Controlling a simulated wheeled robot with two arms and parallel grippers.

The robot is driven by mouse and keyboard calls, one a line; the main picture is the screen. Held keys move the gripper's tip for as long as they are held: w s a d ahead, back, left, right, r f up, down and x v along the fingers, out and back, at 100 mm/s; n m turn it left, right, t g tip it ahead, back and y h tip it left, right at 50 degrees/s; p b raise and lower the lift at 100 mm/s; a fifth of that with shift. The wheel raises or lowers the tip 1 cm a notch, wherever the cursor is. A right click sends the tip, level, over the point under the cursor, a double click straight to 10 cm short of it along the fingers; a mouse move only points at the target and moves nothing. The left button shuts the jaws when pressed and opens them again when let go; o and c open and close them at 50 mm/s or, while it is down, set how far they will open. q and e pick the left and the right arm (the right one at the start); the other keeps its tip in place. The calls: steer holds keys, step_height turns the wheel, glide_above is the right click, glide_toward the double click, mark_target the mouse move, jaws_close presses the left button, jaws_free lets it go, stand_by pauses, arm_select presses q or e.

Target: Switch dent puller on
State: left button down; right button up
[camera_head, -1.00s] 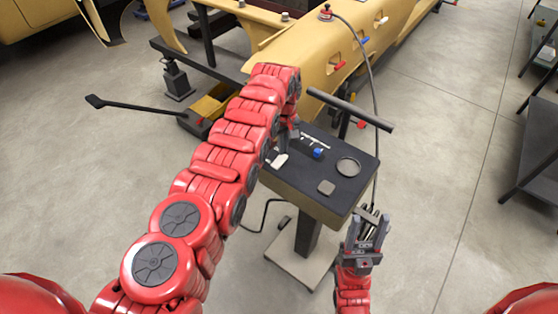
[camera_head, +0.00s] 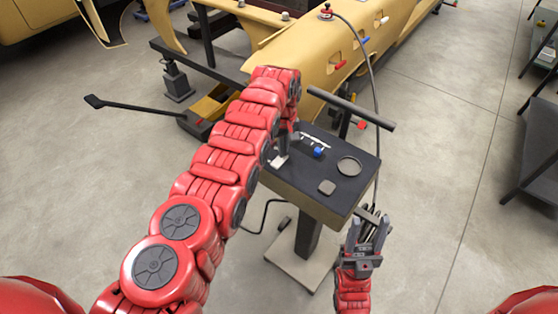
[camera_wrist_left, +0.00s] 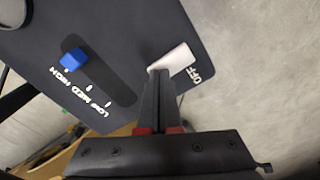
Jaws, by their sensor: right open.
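The dent puller's control box is a dark-topped panel (camera_head: 318,192) on a post in the head view. My left gripper (camera_head: 281,152) is down at the panel's left side. In the left wrist view its fingers (camera_wrist_left: 161,82) are together, with the tips at the white switch (camera_wrist_left: 173,61) beside the OFF lettering; I cannot tell if they touch. The tips hide part of the switch. A blue knob (camera_wrist_left: 74,58) sits at the HIGH end of its slot, and also shows in the head view (camera_head: 318,152). My right gripper (camera_head: 369,230) is open, right of the panel.
A hose (camera_head: 374,80) runs to the yellow car shell (camera_head: 310,48). Dark shelving (camera_head: 530,160) stands at the right.

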arm_select(q)
steer(key=shift+f, duration=0.2)
steer(key=shift+r, duration=0.1)
step_height(320, 180, up, 5)
steer(key=p, duration=0.4)
steer(key=shift+r+p, duration=0.75)
steer(key=shift+r, duration=0.3)
steer(key=shift+f, duration=0.15)
